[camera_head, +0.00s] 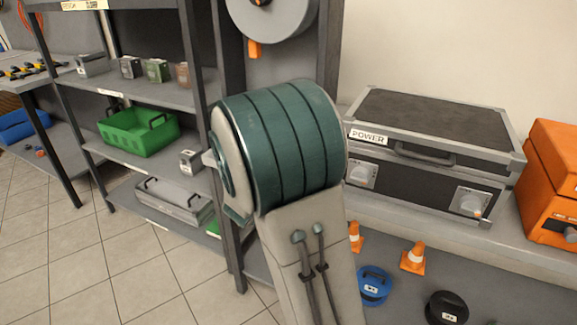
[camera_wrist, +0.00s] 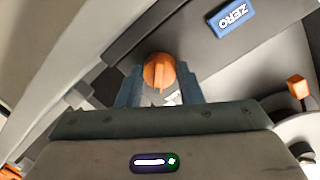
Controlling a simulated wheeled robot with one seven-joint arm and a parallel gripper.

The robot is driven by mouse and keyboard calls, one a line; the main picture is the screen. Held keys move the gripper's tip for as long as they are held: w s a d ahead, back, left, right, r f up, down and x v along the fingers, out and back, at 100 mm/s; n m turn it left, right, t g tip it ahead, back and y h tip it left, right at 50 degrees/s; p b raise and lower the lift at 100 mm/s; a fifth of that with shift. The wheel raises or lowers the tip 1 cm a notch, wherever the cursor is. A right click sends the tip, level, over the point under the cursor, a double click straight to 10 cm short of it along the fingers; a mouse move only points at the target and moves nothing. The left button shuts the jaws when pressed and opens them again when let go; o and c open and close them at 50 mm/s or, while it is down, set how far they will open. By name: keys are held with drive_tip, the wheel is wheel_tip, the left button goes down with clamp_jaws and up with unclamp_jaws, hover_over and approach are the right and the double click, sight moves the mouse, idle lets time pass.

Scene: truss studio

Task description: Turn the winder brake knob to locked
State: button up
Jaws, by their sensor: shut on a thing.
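In the wrist view an orange round knob (camera_wrist: 158,72) with a raised ridge sits on a dark panel, between the two blue-grey fingers of my gripper (camera_wrist: 160,80). The fingers are shut on the knob from both sides. The ridge runs roughly up and down in the picture. A pale mark lies just below the knob, partly hidden, and I cannot read it. In the head view a grey reel (camera_head: 270,15) with an orange handle (camera_head: 254,48) is at the top. My arm covers the gripper and the knob there.
A blue ZERO label (camera_wrist: 231,17) is on the panel. A POWER case (camera_head: 430,125) stands on the right bench beside an orange case (camera_head: 552,180). Left shelves hold a green crate (camera_head: 140,138). Cones (camera_head: 414,258) stand below the bench. The tiled floor at left is clear.

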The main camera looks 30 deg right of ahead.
drive_tip(key=shift+f, duration=0.1)
drive_tip(key=o, duration=0.7)
drive_tip(key=shift+a, duration=0.1)
drive_tip(key=p+v, duration=0.2)
drive_tip(key=v, duration=1.1)
drive_tip(key=shift+s+a, duration=0.25)
drive_tip(key=shift+a, duration=0.1)
